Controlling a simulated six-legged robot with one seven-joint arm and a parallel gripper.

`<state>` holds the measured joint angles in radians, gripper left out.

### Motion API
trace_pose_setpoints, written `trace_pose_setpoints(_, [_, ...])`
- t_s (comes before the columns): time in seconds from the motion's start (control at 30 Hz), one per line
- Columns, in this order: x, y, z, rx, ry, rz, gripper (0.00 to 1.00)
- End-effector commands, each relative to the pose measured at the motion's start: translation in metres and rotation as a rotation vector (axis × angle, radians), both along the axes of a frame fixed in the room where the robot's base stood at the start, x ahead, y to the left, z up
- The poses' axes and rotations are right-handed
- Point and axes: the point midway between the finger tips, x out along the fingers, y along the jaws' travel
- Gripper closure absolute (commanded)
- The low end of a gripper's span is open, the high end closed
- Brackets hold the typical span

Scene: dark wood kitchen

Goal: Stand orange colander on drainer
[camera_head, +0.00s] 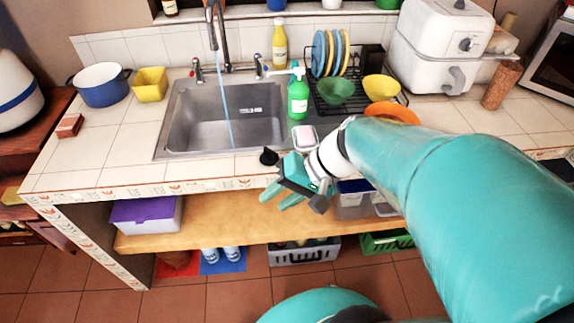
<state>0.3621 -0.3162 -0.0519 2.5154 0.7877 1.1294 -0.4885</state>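An orange round piece, likely the orange colander (395,112), shows behind my arm on the right side of the counter. My arm hides most of it, so I cannot tell how it lies. The black wire drainer (322,105) stands at the back of the counter, right of the sink. It holds several upright plates (328,52), a green bowl (335,91) and a yellow bowl (382,87). My gripper (276,198) is in front of the counter edge, left of the orange piece and well apart from it. Its teal fingers are spread and empty.
A sink (225,115) with running water is left of the drainer. A green soap bottle (298,98) and a yellow bottle (279,43) stand between them. A white appliance (440,45) is right of the drainer. A lower shelf (215,232) holds boxes.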

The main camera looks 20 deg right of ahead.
Motion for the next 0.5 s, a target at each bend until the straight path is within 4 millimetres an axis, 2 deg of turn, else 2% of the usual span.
trace_pose_setpoints(0.03, [-0.008,0.005,0.007,-0.105,-0.017,0.056,0.66])
trace_pose_setpoints(0.13, [-0.020,0.003,0.018,-0.321,-0.062,0.121,0.66])
trace_pose_setpoints(0.3, [-0.025,-0.008,0.052,-0.621,-0.216,0.157,0.66])
trace_pose_setpoints(0.4, [-0.024,-0.013,0.069,-0.717,-0.293,0.154,0.66])
trace_pose_setpoints(0.5, [-0.024,-0.015,0.077,-0.759,-0.329,0.148,0.66])
